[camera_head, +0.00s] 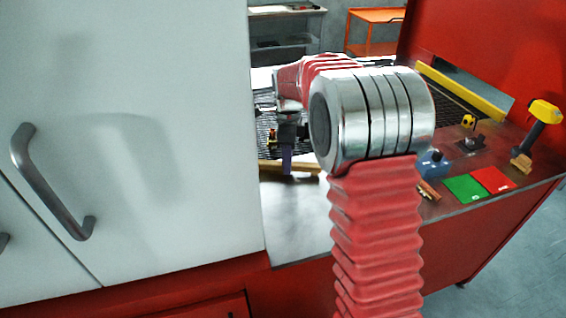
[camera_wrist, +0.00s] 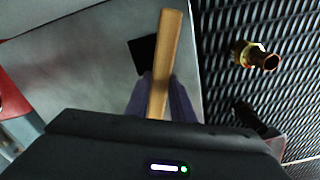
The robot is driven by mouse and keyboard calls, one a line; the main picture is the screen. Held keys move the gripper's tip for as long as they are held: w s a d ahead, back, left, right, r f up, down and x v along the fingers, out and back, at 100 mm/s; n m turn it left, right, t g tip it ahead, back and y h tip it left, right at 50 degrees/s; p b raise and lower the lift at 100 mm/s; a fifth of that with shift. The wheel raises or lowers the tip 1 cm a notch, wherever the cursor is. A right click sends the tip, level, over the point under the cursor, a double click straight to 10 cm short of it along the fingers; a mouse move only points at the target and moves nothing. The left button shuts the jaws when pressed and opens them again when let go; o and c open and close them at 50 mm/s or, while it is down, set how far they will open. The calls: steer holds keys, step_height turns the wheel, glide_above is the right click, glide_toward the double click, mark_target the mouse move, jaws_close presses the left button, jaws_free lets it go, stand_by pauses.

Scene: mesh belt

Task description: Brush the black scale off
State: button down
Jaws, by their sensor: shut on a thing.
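My gripper (camera_wrist: 160,100) is shut on a light wooden handle (camera_wrist: 166,50), which stands out between its purple fingers in the wrist view. In the head view my gripper (camera_head: 287,160) is low over the grey metal top, with the wooden handle (camera_head: 305,168) showing beside it. A small black patch (camera_wrist: 143,52) shows just left of the handle; I cannot tell what it is. A brass and copper fitting (camera_wrist: 256,57) is over the mesh belt (camera_wrist: 225,25), right of my gripper and apart from it. A dark piece (camera_wrist: 250,118) lies below the fitting. I cannot make out black scale clearly.
Green (camera_head: 465,187) and red (camera_head: 493,179) pads lie on the right part of the bench. A blue device (camera_head: 432,162), copper pieces (camera_head: 428,190) and a yellow-headed tool (camera_head: 540,112) are nearby. A white cabinet (camera_head: 130,130) closes off the left.

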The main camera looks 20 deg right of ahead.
steer(key=shift+d+f, duration=0.1)
steer(key=shift+d, duration=1.3)
steer(key=shift+d, duration=2)
steer(key=shift+r, duration=0.2)
steer(key=shift+r, duration=2.9)
steer(key=shift+r, duration=1.5)
